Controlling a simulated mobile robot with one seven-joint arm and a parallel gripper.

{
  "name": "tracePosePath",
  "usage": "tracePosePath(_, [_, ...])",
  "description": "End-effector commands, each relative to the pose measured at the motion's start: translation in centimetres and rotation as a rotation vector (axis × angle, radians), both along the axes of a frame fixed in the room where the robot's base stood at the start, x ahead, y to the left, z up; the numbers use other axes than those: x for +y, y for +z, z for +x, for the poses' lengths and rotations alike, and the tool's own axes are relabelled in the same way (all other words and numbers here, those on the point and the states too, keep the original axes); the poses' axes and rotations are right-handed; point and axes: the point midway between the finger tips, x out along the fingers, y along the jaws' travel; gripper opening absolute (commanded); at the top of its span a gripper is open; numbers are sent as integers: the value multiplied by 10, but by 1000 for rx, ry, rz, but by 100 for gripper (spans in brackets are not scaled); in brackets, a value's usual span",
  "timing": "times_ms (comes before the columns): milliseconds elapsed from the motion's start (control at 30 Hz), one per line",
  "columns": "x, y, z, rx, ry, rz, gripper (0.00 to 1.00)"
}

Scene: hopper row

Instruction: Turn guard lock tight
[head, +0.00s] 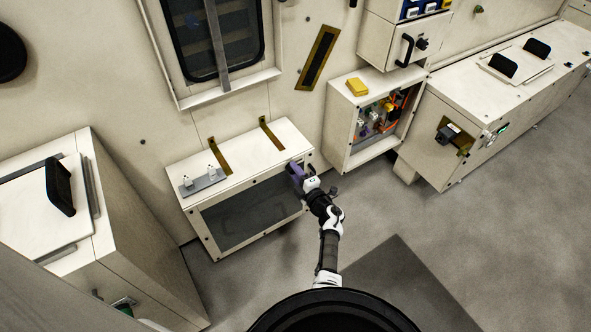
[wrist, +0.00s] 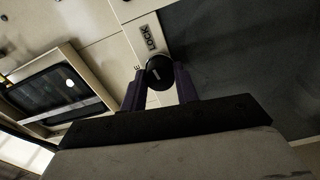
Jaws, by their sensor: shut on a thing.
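The guard lock is a round black knob (wrist: 159,71) with a pale mark on its face, in the wrist view. It sits just below a small plate (wrist: 150,38) lettered "LOCK". My gripper (wrist: 160,90) has its two purple fingers on either side of the knob and is shut on it. In the head view my gripper (head: 297,174) is at the upper right corner of the low cabinet (head: 187,207) with a dark front panel (head: 245,212). The knob is hidden there behind the gripper.
On the cabinet top lies a grey strip (head: 204,182) with two small white pieces. To the right an open box (head: 346,131) holds coloured parts, with a yellow block (head: 357,87) on top. A large bin (head: 140,235) stands at left. Grey floor is open at right.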

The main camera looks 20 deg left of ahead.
Motion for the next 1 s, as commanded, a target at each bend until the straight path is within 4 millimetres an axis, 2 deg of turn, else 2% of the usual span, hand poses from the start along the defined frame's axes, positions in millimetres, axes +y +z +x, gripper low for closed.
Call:
tracePosePath(300, [0,1,0,85,0,66,7])
tracePosePath(800, [0,0,0,99,0,78,7])
tracePosePath(833, [0,0,0,99,0,78,31])
tracePosePath(1000, [0,0,0,99,0,77,52])
